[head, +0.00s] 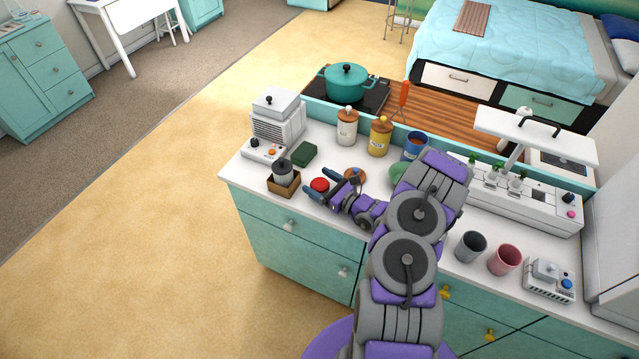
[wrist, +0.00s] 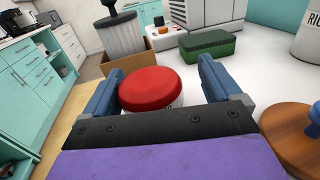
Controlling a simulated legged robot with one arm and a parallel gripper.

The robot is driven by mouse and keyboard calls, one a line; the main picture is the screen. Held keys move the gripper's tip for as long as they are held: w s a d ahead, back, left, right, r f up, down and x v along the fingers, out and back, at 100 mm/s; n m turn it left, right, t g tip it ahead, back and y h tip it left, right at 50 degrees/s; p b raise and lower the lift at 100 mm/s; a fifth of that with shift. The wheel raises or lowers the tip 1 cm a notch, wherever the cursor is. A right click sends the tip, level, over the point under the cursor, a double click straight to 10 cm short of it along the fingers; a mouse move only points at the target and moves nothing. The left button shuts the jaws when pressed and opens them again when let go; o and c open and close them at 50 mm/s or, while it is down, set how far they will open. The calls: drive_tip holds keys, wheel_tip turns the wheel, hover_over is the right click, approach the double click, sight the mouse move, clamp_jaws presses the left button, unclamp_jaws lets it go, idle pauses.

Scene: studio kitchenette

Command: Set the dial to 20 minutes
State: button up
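A round red-topped dial (head: 319,185) sits on the white counter near its front edge. In the wrist view the red dial (wrist: 158,88) has a pale lower band with small dark marks, too little visible to read. My gripper (head: 322,183) is open, with its blue fingers spread on either side of the dial. In the wrist view my gripper (wrist: 160,76) frames the dial between its fingers. A small gap shows on the right; on the left I cannot tell whether the finger touches. The near side of the dial is hidden by the gripper's black crossbar.
A grey canister (wrist: 124,33) in a brown box (wrist: 128,63) stands just behind the dial, left in the wrist view. A green box (wrist: 209,45) lies behind it. A wooden-lidded jar (wrist: 292,135) is close on the right. A white appliance (head: 278,122) stands farther back.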

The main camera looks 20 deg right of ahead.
drive_tip(key=shift+a+r, duration=0.1)
drive_tip(key=shift+a, duration=0.55)
drive_tip(key=shift+c, duration=0.4)
drive_tip(key=shift+a, duration=0.45)
drive_tip(key=c, duration=0.3)
drive_tip(key=shift+c, duration=0.8)
drive_tip(key=shift+d, duration=0.75)
drive_tip(key=c, duration=0.4)
drive_tip(key=shift+a, duration=0.35)
drive_tip(key=shift+c, duration=0.2)
drive_tip(key=shift+d+m+t+h, duration=0.1)
drive_tip(key=shift+m+t+h, duration=0.2)
drive_tip(key=shift+m+h, duration=0.7)
drive_tip(key=shift+d+m+t+h+p, duration=0.2)
drive_tip(key=shift+m+h, duration=0.6)
drive_tip(key=shift+h, duration=0.7)
drive_tip(key=shift+d+m+t+h+p, duration=0.1)
drive_tip(key=shift+m+t+h+p, duration=0.1)
drive_tip(key=shift+m+h, duration=0.95)
drive_tip(key=shift+d+m+h, duration=0.15)
drive_tip(key=shift+m+h, duration=0.2)
drive_tip(key=shift+h, duration=1.1)
drive_tip(key=shift+d+m+h, duration=0.1)
drive_tip(key=shift+m+h, duration=0.4)
drive_tip(key=shift+h, duration=0.2)
